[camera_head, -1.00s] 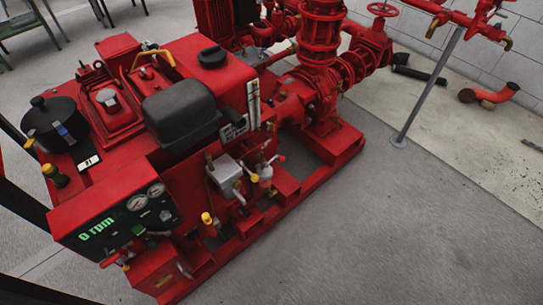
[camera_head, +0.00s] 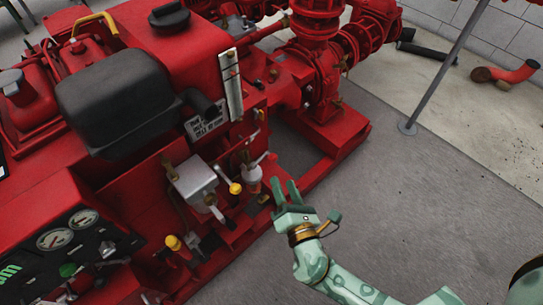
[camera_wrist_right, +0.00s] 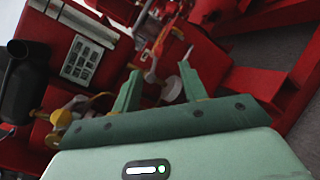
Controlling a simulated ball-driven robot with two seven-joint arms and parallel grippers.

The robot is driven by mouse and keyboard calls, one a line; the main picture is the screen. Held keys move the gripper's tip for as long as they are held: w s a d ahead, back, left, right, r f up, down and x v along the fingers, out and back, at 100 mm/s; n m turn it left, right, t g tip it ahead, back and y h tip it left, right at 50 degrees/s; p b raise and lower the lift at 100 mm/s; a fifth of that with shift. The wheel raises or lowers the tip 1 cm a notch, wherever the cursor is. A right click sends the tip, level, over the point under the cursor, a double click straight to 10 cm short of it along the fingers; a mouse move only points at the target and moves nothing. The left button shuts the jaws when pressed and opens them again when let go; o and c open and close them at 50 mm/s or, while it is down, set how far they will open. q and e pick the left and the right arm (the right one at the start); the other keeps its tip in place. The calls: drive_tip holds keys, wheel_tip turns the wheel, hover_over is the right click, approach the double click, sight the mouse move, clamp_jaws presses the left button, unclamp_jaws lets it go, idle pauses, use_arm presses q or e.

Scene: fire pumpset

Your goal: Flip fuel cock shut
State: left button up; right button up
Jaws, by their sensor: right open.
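My right gripper (camera_head: 284,184) is open and empty, its two green fingers pointing at the side of the red pumpset. Just left of the fingertips is a small valve and bowl assembly (camera_head: 253,177) with a red part and a thin pale lever (camera_head: 263,158); this looks like the fuel cock, though it is small. In the right wrist view a pale lever tip (camera_wrist_right: 188,54) shows between the open fingers (camera_wrist_right: 160,86), beyond them and apparently apart. My left gripper is out of view.
The black tank (camera_head: 115,100) and its red engine block fill the left. A gauge panel (camera_head: 65,250) is at lower left. Red pump pipework (camera_head: 318,70) stands behind, with a grey post (camera_head: 440,75) at right. The concrete floor (camera_head: 430,190) right of the pumpset is clear.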

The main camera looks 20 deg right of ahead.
sight(274, 159)
drive_tip(key=w, duration=0.3)
drive_tip(key=w+b, duration=0.1)
drive_tip(key=w, duration=0.1)
drive_tip(key=w+d, duration=0.1)
drive_tip(key=w, duration=0.2)
drive_tip(key=shift+w+f+b, duration=0.15)
drive_tip(key=shift+w+b, duration=0.2)
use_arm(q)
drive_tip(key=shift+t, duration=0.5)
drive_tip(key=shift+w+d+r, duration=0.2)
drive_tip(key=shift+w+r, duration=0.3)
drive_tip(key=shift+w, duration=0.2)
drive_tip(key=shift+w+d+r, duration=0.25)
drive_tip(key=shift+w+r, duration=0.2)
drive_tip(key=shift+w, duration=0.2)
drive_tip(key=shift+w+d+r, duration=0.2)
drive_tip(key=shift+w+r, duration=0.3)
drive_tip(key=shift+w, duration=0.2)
use_arm(e)
drive_tip(key=shift+w, duration=0.5)
drive_tip(key=shift+c, duration=0.3)
